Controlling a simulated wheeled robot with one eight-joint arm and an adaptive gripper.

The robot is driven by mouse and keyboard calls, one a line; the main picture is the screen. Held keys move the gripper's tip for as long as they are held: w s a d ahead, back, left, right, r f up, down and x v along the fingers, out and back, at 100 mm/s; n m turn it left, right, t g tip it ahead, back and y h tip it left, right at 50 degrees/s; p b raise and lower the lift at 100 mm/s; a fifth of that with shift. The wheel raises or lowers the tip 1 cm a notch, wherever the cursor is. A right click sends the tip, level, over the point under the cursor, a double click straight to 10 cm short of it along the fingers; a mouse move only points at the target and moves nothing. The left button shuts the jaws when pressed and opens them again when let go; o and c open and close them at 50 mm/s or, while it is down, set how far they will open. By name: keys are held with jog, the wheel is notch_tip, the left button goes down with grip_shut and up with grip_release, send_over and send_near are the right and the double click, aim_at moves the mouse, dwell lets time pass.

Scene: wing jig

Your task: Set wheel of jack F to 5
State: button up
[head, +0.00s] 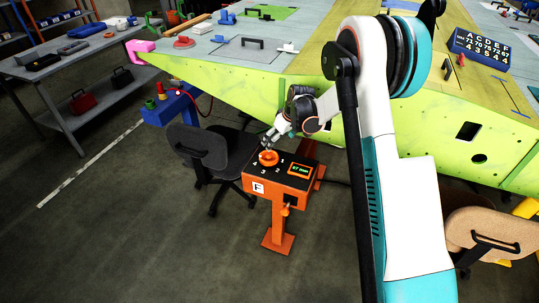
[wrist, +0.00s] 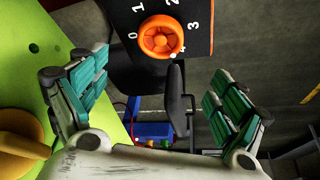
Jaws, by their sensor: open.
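Jack F (head: 280,197) is an orange stand with a black-topped box, a white F label and a green display (head: 300,170) that seems to read 67 mm. Its orange handwheel (head: 268,158) sits on the box top, with white numbers around it. In the wrist view the wheel (wrist: 160,37) is at the top centre, with 0, 1, 2, 3 and 4 visible. A white dot on its rim lies by the 4. The 5 is not visible. My gripper (head: 270,140) is just above the wheel; in the wrist view its spread fingers (wrist: 158,100) are open and empty.
A black office chair (head: 205,155) stands close left of the jack. The yellow-green wing panel (head: 240,85) rises behind it. A blue board (head: 480,50) with letters and numbers sits on the wing. A tan chair (head: 485,235) is at right. The floor at front left is clear.

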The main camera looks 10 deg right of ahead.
aim_at(269, 156)
jog(key=b+x, duration=0.4)
jog(key=x, duration=0.9)
jog(key=shift+w+f, duration=0.1)
jog(key=shift+f, duration=0.15)
jog(key=c, duration=1.1)
